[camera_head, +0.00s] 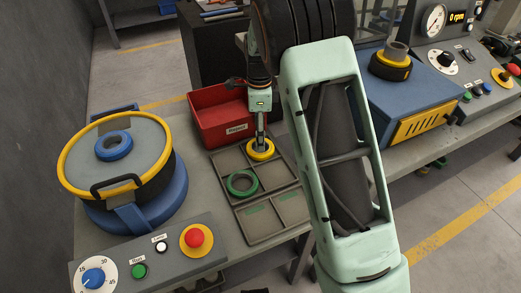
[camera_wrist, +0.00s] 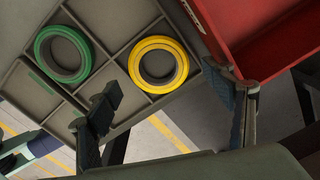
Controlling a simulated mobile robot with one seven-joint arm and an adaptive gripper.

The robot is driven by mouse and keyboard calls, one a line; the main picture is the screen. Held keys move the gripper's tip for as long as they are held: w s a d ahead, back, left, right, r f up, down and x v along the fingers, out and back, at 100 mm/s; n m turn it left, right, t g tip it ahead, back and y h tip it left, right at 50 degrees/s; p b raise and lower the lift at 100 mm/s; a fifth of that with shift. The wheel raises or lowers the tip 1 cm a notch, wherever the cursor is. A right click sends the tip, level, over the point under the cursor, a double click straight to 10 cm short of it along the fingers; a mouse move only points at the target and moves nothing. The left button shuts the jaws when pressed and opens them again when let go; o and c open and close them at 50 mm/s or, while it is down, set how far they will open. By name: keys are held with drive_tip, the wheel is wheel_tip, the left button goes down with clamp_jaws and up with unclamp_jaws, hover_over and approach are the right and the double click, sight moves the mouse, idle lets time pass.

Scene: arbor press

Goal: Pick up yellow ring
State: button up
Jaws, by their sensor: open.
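The yellow ring (camera_head: 262,157) lies flat in a back compartment of the grey divided tray (camera_head: 265,224). My gripper (camera_head: 261,138) points down over it in the head view, and a finger hides part of the ring. In the wrist view the yellow ring (camera_wrist: 158,88) shows whole, with nothing in its hole. My gripper (camera_wrist: 166,82) is open there, one finger at the ring's lower left and the other to its right. Neither finger clearly touches it. The green ring (camera_head: 232,189) lies in the compartment beside it and shows at upper left in the wrist view (camera_wrist: 42,55).
A red bin (camera_head: 208,113) stands close behind the tray and beside my right finger in the wrist view (camera_wrist: 290,45). A round yellow-rimmed machine (camera_head: 80,150) and a button panel (camera_head: 150,262) are at left. A blue machine (camera_head: 405,98) stands at right.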

wheel_tip(320, 180, down, 5)
drive_tip(key=shift+s+d+r+b, duration=0.1)
drive_tip(key=shift+s+b, duration=0.05)
drive_tip(key=shift+b, duration=0.5)
drive_tip(key=shift+c, duration=0.3)
drive_tip(key=c, duration=1)
